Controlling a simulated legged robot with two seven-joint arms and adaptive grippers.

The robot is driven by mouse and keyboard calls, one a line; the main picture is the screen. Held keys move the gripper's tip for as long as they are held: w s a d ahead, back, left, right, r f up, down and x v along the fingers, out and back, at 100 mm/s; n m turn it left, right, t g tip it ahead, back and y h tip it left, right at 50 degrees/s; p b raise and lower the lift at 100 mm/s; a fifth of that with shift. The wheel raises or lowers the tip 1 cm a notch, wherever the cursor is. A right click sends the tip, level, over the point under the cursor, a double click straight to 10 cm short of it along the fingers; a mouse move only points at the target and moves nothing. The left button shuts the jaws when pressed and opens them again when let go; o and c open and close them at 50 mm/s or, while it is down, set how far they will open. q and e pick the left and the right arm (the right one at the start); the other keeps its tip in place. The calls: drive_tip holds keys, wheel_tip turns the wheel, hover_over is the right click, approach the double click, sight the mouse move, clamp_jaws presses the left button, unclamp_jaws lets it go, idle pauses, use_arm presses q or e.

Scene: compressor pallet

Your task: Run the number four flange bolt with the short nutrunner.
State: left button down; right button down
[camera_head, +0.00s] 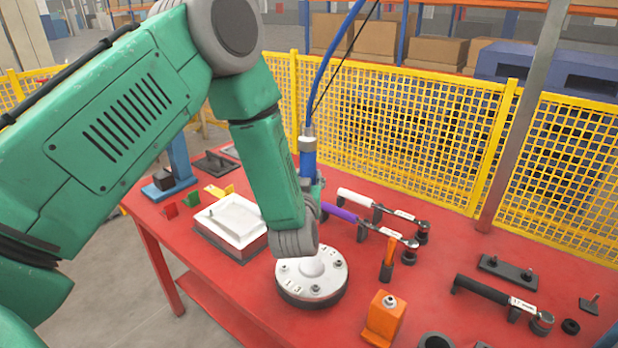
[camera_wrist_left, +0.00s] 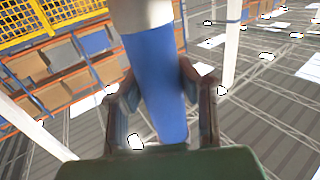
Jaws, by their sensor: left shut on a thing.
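My left gripper (camera_head: 316,192) is mostly hidden behind my green wrist, above the far side of the flange. It is shut on a blue cylindrical nutrunner (camera_head: 308,162) with a grey collar, held roughly upright under a blue hose. In the left wrist view the blue nutrunner (camera_wrist_left: 158,85) stands between the two dark fingers of the gripper (camera_wrist_left: 162,112). The round grey flange (camera_head: 325,283) lies on the red table with bolts around a raised centre. Digits 1 and 3 show on it; I cannot make out the number four bolt. The nutrunner's lower end is hidden. My right gripper is out of view.
Purple-handled (camera_head: 340,212) and white-handled (camera_head: 358,199) wrenches lie behind the flange. A black-handled wrench (camera_head: 482,290) lies at the right. An orange block (camera_head: 383,318) and an orange-handled tool (camera_head: 389,252) stand close by. Yellow fencing (camera_head: 400,120) runs behind the table.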

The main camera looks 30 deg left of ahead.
use_arm(q)
drive_tip(key=shift+f+b, duration=0.8)
drive_tip(key=shift+f, duration=0.25)
idle(0.7)
drive_tip(key=shift+f, duration=0.1)
drive_tip(key=shift+s+f+b, duration=0.1)
drive_tip(key=shift+f+b, duration=0.4)
drive_tip(key=shift+f, duration=0.2)
idle(1.4)
drive_tip(key=shift+r+p, duration=0.75)
drive_tip(key=shift+r, duration=0.25)
drive_tip(key=shift+r+p, duration=1.15)
drive_tip(key=shift+r, duration=0.55)
